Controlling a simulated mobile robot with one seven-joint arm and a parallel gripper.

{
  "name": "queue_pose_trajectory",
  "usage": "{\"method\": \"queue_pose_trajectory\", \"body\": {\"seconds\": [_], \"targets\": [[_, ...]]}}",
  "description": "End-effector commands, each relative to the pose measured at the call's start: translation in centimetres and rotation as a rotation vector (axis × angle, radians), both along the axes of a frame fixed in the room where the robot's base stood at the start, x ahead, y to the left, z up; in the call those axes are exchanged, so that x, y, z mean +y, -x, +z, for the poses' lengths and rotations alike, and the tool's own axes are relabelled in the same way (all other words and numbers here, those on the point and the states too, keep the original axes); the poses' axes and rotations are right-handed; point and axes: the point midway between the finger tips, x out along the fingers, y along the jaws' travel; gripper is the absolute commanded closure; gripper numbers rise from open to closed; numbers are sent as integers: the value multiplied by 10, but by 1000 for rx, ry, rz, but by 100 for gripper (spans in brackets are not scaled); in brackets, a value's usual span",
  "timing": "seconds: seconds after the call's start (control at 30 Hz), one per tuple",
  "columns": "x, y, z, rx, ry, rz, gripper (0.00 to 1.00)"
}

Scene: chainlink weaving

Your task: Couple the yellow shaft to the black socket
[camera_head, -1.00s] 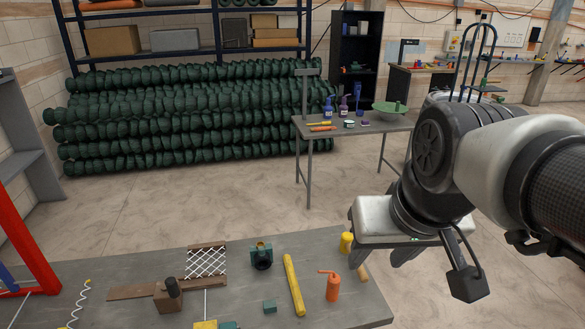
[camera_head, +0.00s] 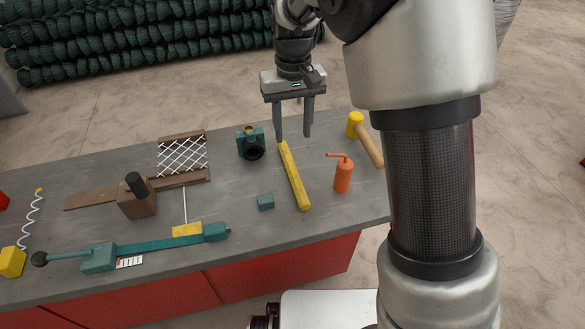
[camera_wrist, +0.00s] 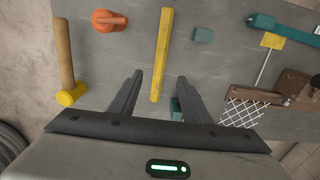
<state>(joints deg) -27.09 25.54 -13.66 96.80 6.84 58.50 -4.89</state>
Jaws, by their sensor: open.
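The yellow shaft (camera_head: 294,176) lies on the grey workbench, running from near the back edge toward the front. The black socket (camera_head: 252,151) sits in a teal block just left of the shaft's far end, its round opening facing the front. My gripper (camera_head: 294,138) is open and empty, pointing down above the shaft's far end. In the wrist view the shaft (camera_wrist: 161,55) shows beyond and between the two fingers (camera_wrist: 159,78), apart from them. The teal block (camera_wrist: 176,108) is partly hidden behind the right finger there.
A wire mesh piece (camera_head: 183,156), a wooden block (camera_head: 137,197) and a teal lever tool (camera_head: 160,243) occupy the left.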

Motion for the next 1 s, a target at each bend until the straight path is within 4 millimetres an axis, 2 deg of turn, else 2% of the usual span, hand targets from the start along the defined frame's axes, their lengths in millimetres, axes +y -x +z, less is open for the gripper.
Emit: {"method": "queue_pose_trajectory", "body": {"seconds": [0.03, 0.1, 0.3, 0.63, 0.9, 1.0], "targets": [[0, 1, -16, 4, 2, 0, 56], [0, 1, -32, 4, 2, 1, 56], [0, 1, -69, 3, 2, 0, 56], [0, 0, -92, 0, 0, 1, 56], [1, 0, -131, 2, 2, 1, 56], [1, 0, -137, 0, 0, 0, 56]]}}
